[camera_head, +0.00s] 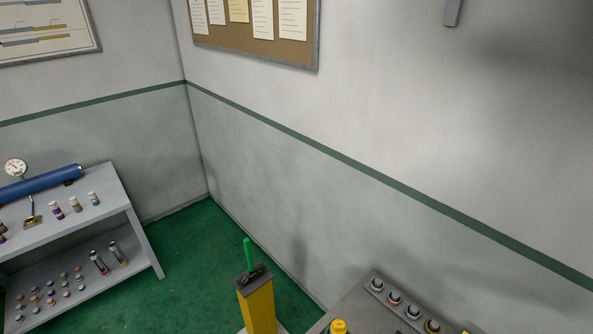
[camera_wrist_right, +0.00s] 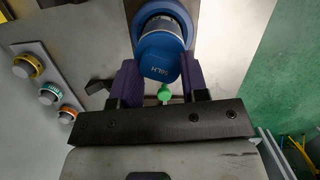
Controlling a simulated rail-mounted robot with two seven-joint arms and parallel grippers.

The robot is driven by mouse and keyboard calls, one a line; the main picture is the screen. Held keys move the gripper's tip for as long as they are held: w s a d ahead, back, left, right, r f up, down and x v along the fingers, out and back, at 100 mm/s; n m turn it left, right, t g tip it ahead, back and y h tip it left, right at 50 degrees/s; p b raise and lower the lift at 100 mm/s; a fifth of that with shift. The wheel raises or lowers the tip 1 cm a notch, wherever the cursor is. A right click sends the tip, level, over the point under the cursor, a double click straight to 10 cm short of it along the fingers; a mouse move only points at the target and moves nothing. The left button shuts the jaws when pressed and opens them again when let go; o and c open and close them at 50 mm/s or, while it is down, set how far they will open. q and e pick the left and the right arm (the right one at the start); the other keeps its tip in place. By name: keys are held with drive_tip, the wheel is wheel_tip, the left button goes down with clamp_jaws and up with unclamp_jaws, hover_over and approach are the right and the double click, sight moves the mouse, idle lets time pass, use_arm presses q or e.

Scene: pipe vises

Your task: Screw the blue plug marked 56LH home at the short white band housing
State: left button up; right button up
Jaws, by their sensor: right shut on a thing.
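The blue plug (camera_wrist_right: 160,58) with upside-down lettering that reads like 56LH is in the right wrist view. My right gripper (camera_wrist_right: 156,85) has its purple fingers on either side of the plug, shut on it. Beyond the plug are a pale grey-white band (camera_wrist_right: 158,25) and a larger blue ring (camera_wrist_right: 183,18), which appear to belong to the housing or pipe end. The plug lines up with that ring; how deep it sits cannot be told. The head view shows neither gripper, and I cannot make out this plug there.
Grey knob-like fittings with coloured rings (camera_wrist_right: 48,94) stand in a row left of the gripper. A small green piece (camera_wrist_right: 165,93) lies between the fingers. The head view shows a yellow post (camera_head: 258,306) with a green handle and a grey shelf (camera_head: 122,190) with small fittings.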

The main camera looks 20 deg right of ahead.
drive_tip(key=shift+r+n, duration=0.1)
drive_tip(key=shift+n, duration=0.5)
drive_tip(key=shift+n+h+p, duration=0.3)
drive_tip(key=shift+n+p, duration=0.2)
drive_tip(key=shift+n, duration=0.7)
drive_tip(key=shift+n+t, duration=0.3)
drive_tip(key=shift+n, duration=0.3)
drive_tip(key=shift+n+p, duration=0.3)
drive_tip(key=shift+n, duration=0.4)
drive_tip(key=shift+s+n+t+h, duration=0.1)
drive_tip(key=shift+n+t+h, duration=0.2)
drive_tip(key=shift+n, duration=1.4)
